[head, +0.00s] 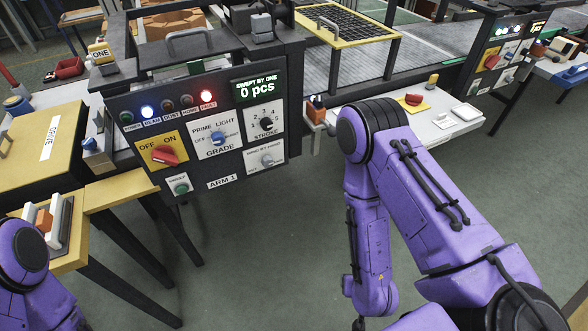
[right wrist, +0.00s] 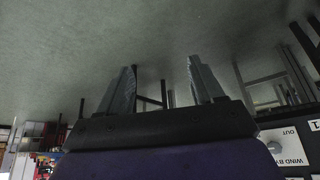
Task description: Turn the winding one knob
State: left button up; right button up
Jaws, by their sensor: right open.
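A small silver-grey knob (head: 266,160) sits on a white plate at the lower right of the dark panel marked ARM 1. Its label is too small to read fully in the head view. In the right wrist view, part of a plate reading WIND BY and OUT shows at the lower right edge, with a pale knob (right wrist: 272,145) beside it. My right gripper (right wrist: 161,80) is open and empty, its fingers well apart. The fingers are clear of the panel in that view. In the head view my right forearm hangs down right of the panel. My left gripper is out of view.
The panel also has a red knob (head: 165,155), a blue knob (head: 218,138), a black stroke knob (head: 265,123) and a green button (head: 181,187). Open floor lies below the panel.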

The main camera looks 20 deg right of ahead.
jog(key=w+a+f+n+t+y+b, duration=0.1)
jog(key=w+a+f+n+t+b, duration=0.15)
jog(key=w+b, duration=0.4)
jog(key=w+a+f+n+t+b, duration=0.1)
jog(key=w+a+f+t+b, duration=0.15)
jog(key=w, duration=0.65)
jog(key=n+t+y+b, duration=0.2)
jog(key=n+t+b, duration=0.5)
jog(key=b, duration=0.6)
send_near(269, 165)
jog(key=shift+m+t, duration=0.7)
jog(key=shift+m, duration=0.05)
jog(key=w, duration=0.6)
jog(key=w+f, duration=0.1)
jog(key=w, duration=0.2)
jog(key=shift+w, duration=0.25)
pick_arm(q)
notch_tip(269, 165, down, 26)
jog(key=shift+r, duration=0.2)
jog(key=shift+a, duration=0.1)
pick_arm(e)
jog(key=c, duration=1.1)
jog(key=shift+o, duration=0.2)
